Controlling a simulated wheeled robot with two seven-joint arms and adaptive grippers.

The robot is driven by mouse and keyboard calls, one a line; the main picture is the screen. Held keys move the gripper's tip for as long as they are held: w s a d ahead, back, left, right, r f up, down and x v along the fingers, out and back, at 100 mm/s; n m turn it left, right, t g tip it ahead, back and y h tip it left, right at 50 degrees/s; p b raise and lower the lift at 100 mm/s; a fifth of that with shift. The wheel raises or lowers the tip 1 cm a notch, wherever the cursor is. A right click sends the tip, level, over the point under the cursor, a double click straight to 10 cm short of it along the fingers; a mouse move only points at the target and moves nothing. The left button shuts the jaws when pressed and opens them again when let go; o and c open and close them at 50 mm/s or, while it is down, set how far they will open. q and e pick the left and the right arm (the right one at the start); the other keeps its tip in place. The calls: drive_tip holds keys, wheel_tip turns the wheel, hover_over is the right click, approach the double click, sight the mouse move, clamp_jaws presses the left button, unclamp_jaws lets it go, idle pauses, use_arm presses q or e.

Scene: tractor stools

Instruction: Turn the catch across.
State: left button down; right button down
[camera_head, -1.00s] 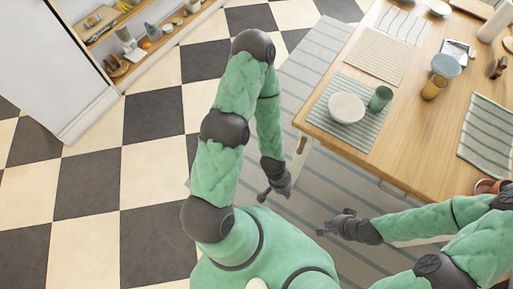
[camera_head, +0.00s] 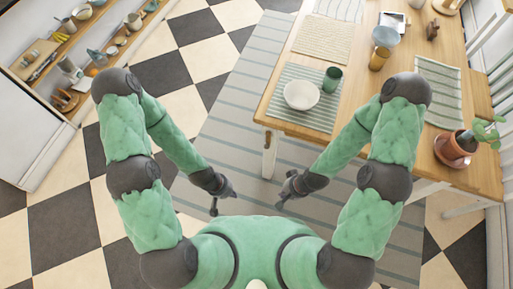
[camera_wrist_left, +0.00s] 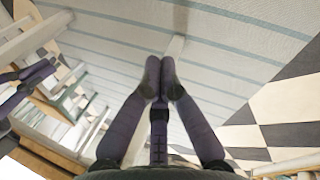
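I cannot make out a catch in either view. My left gripper (camera_head: 220,202) hangs low over the striped rug, in front of my body. In the left wrist view its two dark fingers (camera_wrist_left: 160,78) meet at the tips, with nothing seen between them. My right gripper (camera_head: 287,192) is at about the same height, to the right of the left one and apart from it. It is too small to tell whether its fingers are open. Neither gripper touches the table.
A shelf unit (camera_head: 60,57) with crockery is at the upper left. Checkered floor between is clear.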

use_arm(q)
wheel_tip(320, 180, up, 4)
drive_tip(key=s+d+n+g+h+p, duration=0.25)
drive_tip(key=n+h+p, duration=0.25)
drive_tip(key=n, duration=1.3)
drive_tip(key=w+a+r+n+t+h+p, duration=0.1)
drive_tip(key=w+r+n+t, duration=0.1)
drive_tip(key=w+n+t, duration=0.2)
drive_tip(key=w+a+r+n+t+h+p, duration=0.1)
drive_tip(key=w+n+t, duration=0.4)
drive_tip(key=w+n, duration=0.5)
drive_tip(key=shift+w+a+r+n+p, duration=0.2)
drive_tip(key=shift+a+r+n+p, duration=0.5)
drive_tip(key=shift+n, duration=0.1)
drive_tip(key=shift+t, duration=0.25)
drive_tip(key=b, duration=0.4)
approach(267, 141)
drive_tip(key=w+d+f, duration=0.2)
drive_tip(key=d+f, duration=0.2)
drive_tip(key=f, duration=0.1)
drive_tip(key=shift+s, duration=0.15)
